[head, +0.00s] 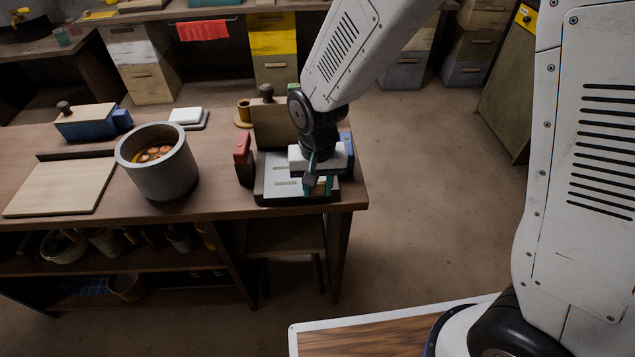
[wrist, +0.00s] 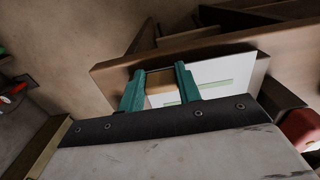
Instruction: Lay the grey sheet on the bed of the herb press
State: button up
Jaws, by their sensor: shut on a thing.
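The herb press (head: 262,198) stands at the right end of the wooden table, with a dark base and an upright wooden board at its back. The pale grey sheet (head: 278,178), with green strips on it, lies flat over the press's bed; it also shows in the wrist view (wrist: 235,72). My gripper (head: 318,186) points down over the sheet's right part. In the wrist view its teal fingers (wrist: 160,84) are shut on a tan block (wrist: 160,97) at the sheet's end, apparently its grip. Whether the sheet touches the bed cannot be told.
A red block (head: 242,148) and a blue block (head: 346,145) flank the press. A grey pot (head: 160,175) and a pale board (head: 62,187) stand left of it. The table's edge is close on the right.

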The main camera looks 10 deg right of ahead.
jog(key=o, duration=1.2)
notch_tip(320, 180, up, 8)
jog(key=shift+f, duration=0.15)
